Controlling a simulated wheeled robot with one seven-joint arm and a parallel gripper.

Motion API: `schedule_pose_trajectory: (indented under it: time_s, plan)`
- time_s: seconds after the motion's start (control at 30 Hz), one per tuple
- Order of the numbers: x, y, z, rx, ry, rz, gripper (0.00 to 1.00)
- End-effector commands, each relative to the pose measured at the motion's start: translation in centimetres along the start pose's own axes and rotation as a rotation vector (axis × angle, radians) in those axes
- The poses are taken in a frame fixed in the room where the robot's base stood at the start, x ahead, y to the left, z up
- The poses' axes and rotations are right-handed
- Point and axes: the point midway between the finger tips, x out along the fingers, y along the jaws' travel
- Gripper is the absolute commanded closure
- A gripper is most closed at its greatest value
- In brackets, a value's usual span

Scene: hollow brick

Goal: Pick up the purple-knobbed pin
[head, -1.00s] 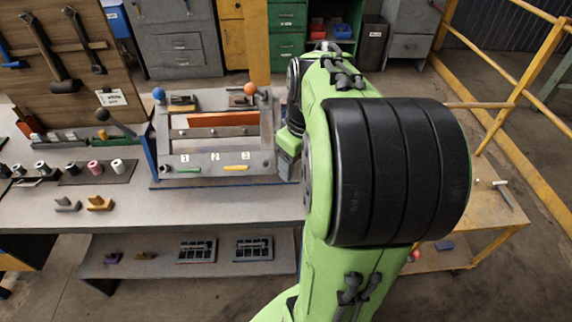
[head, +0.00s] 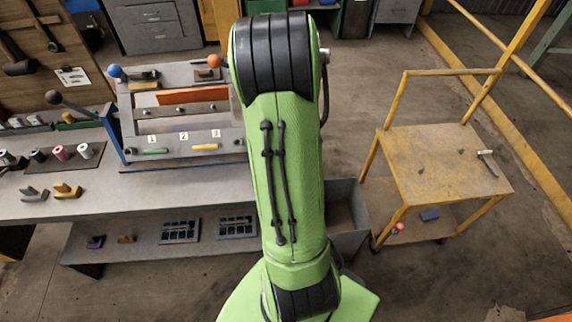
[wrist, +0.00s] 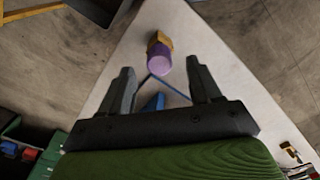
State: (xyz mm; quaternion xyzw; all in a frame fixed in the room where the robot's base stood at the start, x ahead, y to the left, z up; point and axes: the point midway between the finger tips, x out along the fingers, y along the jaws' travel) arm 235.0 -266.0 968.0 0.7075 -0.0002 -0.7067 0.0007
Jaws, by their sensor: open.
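The purple-knobbed pin (wrist: 158,60) shows in the wrist view as a purple round knob with a brownish-yellow part beyond it, over a pale grey surface. My gripper (wrist: 160,77) is open and empty. Its two dark fingers point toward the pin, with the knob between their lines and just beyond the tips. I cannot tell the exact gap in depth. In the head view my arm hides the gripper, and I do not see the pin there.
The grey workbench (head: 210,180) holds a fixture (head: 188,118) with numbered slots and coloured handles. Spools and small blocks are at its left.

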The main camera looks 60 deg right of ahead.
Motion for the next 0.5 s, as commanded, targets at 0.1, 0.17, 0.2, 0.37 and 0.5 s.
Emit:
schedule_pose_trajectory:
  time_s: [0.1,0.17,0.2,0.37,0.5]
  plan:
    - [2.6,-0.1,0.2,0.001,-0.003,-0.004,0.37]
    - [3.2,-0.1,0.1,0.001,-0.002,-0.003,0.37]
    - [3.4,0.0,0.1,0.001,-0.001,-0.001,0.37]
    - [3.3,0.0,0.1,0.000,0.000,0.000,0.37]
    - [3.3,0.0,0.1,0.000,0.000,0.000,0.52]
